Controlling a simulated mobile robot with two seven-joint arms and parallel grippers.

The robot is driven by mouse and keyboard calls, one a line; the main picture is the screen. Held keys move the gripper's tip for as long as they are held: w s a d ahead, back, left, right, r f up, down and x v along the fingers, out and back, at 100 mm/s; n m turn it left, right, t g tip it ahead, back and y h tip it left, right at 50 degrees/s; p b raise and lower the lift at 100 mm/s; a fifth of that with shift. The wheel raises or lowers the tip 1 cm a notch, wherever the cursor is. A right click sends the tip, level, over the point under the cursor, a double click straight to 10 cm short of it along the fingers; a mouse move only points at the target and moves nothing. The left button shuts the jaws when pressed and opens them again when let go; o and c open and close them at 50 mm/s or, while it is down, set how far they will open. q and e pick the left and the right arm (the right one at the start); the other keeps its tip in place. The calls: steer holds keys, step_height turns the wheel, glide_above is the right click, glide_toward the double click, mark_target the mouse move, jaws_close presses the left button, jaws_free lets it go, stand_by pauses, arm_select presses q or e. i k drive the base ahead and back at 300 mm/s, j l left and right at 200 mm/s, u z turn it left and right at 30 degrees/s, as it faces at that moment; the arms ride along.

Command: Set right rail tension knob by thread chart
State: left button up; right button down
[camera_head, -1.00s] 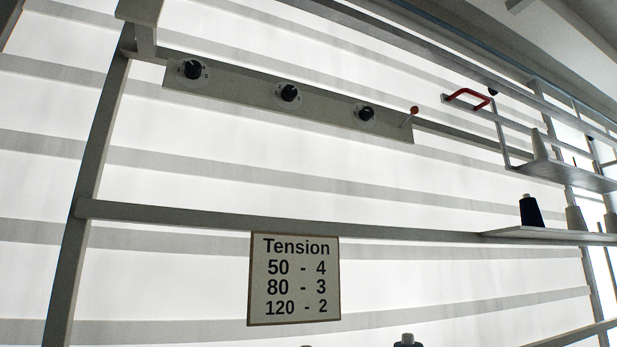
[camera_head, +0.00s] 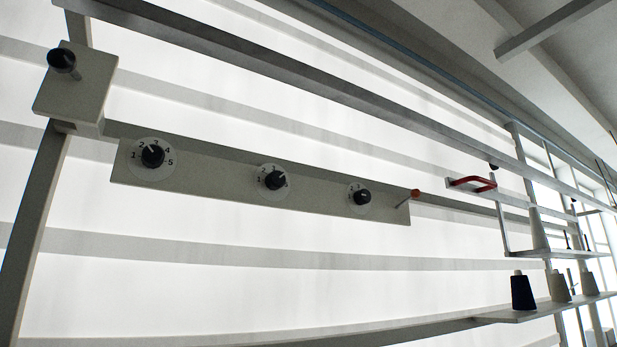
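A grey rail panel (camera_head: 225,190) carries three black knobs on white numbered dials. The left knob (camera_head: 152,156) has a dial with the numbers 1 to 5 legible. The middle knob (camera_head: 275,180) and the right knob (camera_head: 362,198) have smaller dials, only partly legible. I cannot tell for certain where any pointer is set. A lever with an orange-red tip (camera_head: 414,193) stands at the panel's right end. The thread chart is out of view now. Neither gripper is in view.
A box with a black knob (camera_head: 62,60) is at the upper left. A red handle (camera_head: 473,183) is on a frame at right. A dark thread cone (camera_head: 522,291) and pale cones (camera_head: 558,286) stand on a shelf (camera_head: 510,316). Bars run along above and below the panel.

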mark_target(361, 197)
steer(key=i+l, duration=0.65)
steer(key=l, duration=0.15)
